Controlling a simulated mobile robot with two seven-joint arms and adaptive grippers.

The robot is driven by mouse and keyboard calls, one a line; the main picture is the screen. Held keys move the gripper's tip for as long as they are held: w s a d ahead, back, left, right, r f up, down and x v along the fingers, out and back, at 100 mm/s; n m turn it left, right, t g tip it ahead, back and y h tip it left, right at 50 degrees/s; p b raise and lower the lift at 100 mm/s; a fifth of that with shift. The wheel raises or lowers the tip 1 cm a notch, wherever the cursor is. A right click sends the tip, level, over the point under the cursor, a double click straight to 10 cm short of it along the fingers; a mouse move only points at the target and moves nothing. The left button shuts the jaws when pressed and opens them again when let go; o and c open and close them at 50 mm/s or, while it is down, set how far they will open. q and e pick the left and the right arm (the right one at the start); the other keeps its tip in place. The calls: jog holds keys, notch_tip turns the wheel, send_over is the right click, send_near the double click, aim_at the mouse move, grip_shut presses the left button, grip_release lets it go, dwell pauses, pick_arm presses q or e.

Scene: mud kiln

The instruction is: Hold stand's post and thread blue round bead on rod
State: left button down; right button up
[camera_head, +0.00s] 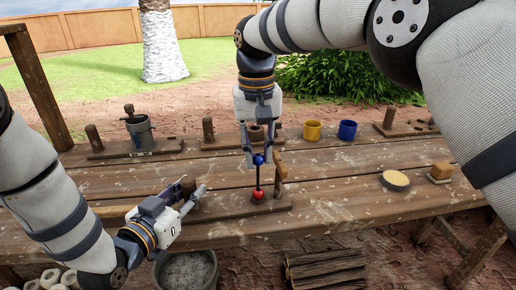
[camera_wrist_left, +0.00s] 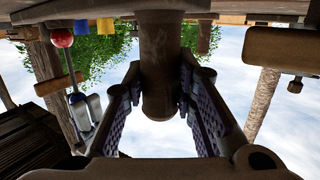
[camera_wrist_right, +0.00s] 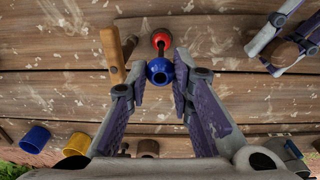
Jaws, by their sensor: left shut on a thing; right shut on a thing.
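The stand's dark rod (camera_head: 258,178) rises from a wooden base, with a red bead (camera_head: 258,195) at its foot. My right gripper (camera_head: 259,157) points down, shut on the blue round bead (camera_wrist_right: 158,71) at the rod's upper end. I cannot tell whether the rod tip is inside the bead's hole. My left gripper (camera_head: 193,194) is shut on the stand's thick wooden post (camera_head: 187,186), left of the rod. In the left wrist view the post (camera_wrist_left: 160,65) stands between the fingers, and the red bead (camera_wrist_left: 62,38) shows at upper left.
A wooden handle-like piece (camera_head: 279,168) stands close to the right of the rod. Yellow (camera_head: 312,130) and blue (camera_head: 348,130) cups, a grey bucket (camera_head: 140,133) and other wooden stands are further back. A round dish (camera_head: 396,181) lies on the right.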

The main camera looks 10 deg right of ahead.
jog(key=shift+f, duration=0.2)
jog(key=o, duration=0.9)
jog(key=shift+r, duration=3)
pick_arm(q)
jog(key=c, duration=1.2)
grip_release()
jog(key=shift+c, duration=0.2)
